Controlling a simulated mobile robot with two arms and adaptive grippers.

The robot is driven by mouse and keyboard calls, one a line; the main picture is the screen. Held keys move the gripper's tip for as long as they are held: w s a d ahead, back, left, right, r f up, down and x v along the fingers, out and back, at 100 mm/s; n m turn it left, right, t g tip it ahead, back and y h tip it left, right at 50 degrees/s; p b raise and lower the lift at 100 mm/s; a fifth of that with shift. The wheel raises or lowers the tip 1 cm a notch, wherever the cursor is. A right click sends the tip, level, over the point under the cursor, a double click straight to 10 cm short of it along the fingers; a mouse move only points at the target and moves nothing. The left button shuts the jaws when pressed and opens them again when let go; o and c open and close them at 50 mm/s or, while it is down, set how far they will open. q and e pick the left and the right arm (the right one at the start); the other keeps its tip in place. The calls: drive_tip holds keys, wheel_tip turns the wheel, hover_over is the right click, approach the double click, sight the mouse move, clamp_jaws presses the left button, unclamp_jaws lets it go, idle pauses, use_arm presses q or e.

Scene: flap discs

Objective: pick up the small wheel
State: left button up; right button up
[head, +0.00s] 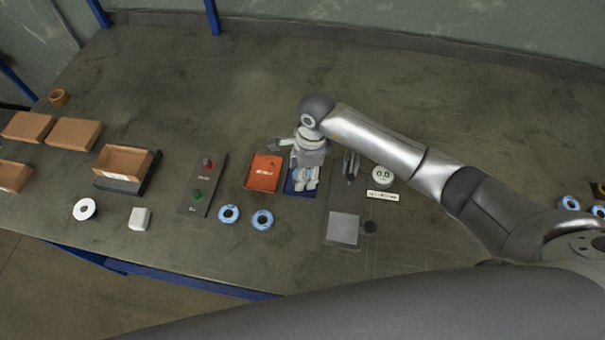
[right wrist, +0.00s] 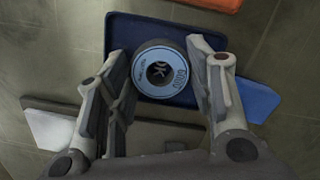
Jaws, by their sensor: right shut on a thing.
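The small wheel (right wrist: 160,91), a flap disc with a light-blue label and a dark rim, is between the fingers of my right gripper (right wrist: 160,66) in the right wrist view. The gripper is shut on it. A dark blue tray (right wrist: 118,32) lies under the wheel. I cannot tell whether the wheel touches it. In the head view my right gripper (head: 302,182) points down over the blue tray (head: 291,192) and mostly hides tray and wheel. My left gripper is not in view.
An orange-red box (head: 264,172) stands just left of the tray. The table's back is clear.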

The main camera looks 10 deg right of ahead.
drive_tip(key=shift+w+r+b, duration=0.1)
drive_tip(key=shift+r+b, duration=0.4)
drive_tip(key=shift+b, duration=0.05)
drive_tip(key=shift+s+a+r+b, duration=0.1)
drive_tip(key=shift+s+r+b, duration=0.1)
drive_tip(key=shift+r+b, duration=0.75)
drive_tip(key=s+a+r+b, duration=0.4)
drive_tip(key=s+a+r, duration=0.3)
drive_tip(key=s+r, duration=0.4)
drive_tip(key=d+f+n+g+h, duration=0.1)
drive_tip(key=d+n, duration=1.5)
drive_tip(key=n, duration=0.2)
drive_tip(key=shift+w+d+f, duration=0.1)
drive_tip(key=shift+w, duration=0.05)
